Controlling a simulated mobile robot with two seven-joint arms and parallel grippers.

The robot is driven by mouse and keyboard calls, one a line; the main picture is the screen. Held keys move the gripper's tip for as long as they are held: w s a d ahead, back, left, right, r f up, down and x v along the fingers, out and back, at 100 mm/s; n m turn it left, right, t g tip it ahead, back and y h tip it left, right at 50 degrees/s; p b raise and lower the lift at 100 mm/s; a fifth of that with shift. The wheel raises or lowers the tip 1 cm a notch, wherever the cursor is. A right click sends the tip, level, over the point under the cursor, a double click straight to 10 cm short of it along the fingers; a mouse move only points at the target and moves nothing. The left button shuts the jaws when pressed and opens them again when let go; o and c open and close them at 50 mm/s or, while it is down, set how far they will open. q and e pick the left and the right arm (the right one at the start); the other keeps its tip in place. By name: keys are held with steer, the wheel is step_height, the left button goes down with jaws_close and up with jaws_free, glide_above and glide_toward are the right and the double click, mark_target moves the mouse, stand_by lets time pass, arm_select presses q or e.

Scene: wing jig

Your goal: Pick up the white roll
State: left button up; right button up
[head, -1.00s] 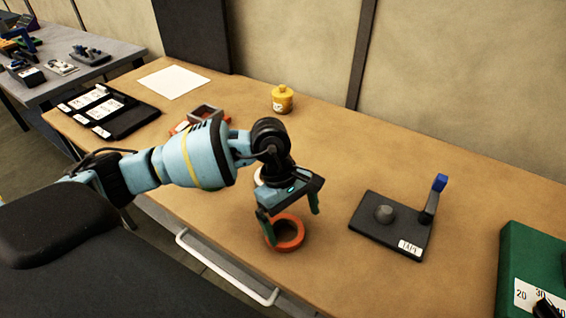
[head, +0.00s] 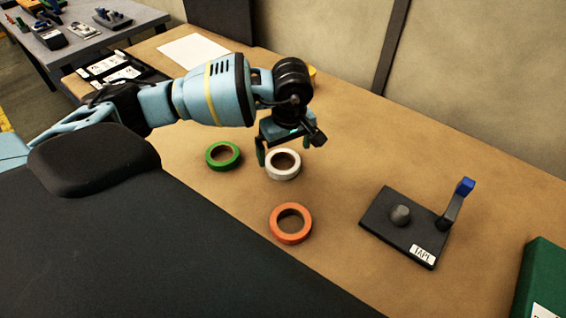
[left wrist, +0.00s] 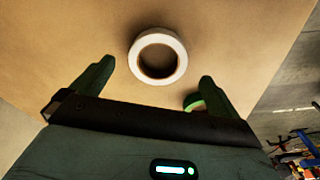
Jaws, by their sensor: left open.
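The white roll (head: 283,164) lies flat on the wooden table, between a green roll and an orange roll. My left gripper (head: 288,148) is open and empty, just above and behind the white roll in the head view. In the left wrist view the white roll (left wrist: 158,56) lies ahead of the two spread fingers (left wrist: 152,82), roughly centred between them and apart from both. My right gripper does not show in either view.
The green roll (head: 222,155) lies left of the white one, the orange roll (head: 290,223) in front. A dark tape holder (head: 408,226) with an upright blue-tipped arm stands right. A green box (head: 543,280) is at the right edge. Bare table (head: 350,160) lies right of the gripper.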

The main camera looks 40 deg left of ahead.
mark_target(282, 166)
arm_select(q)
steer(key=f, duration=0.3)
steer(key=a+f, duration=0.1)
steer(key=f, duration=0.1)
steer(key=shift+w, duration=0.3)
steer(key=c, duration=1.1)
steer(key=shift+o, duration=0.2)
steer(key=shift+r, duration=0.1)
steer(key=shift+r, duration=0.45)
steer(key=shift+s+d+r, duration=0.15)
steer(key=shift+s+r, duration=0.1)
steer(key=shift+r, duration=0.4)
steer(key=shift+s+d+r, duration=0.1)
steer(key=shift+s+r, duration=0.1)
steer(key=shift+r, duration=0.4)
steer(key=s+d, duration=0.2)
steer(key=s, duration=0.2)
steer(key=s+d+r, duration=0.1)
steer(key=s+d, duration=0.1)
steer(key=s, duration=0.3)
steer(key=s+d, duration=0.3)
steer(key=s, duration=0.1)
steer(key=shift+s+r, duration=0.15)
steer(key=shift+r, duration=0.1)
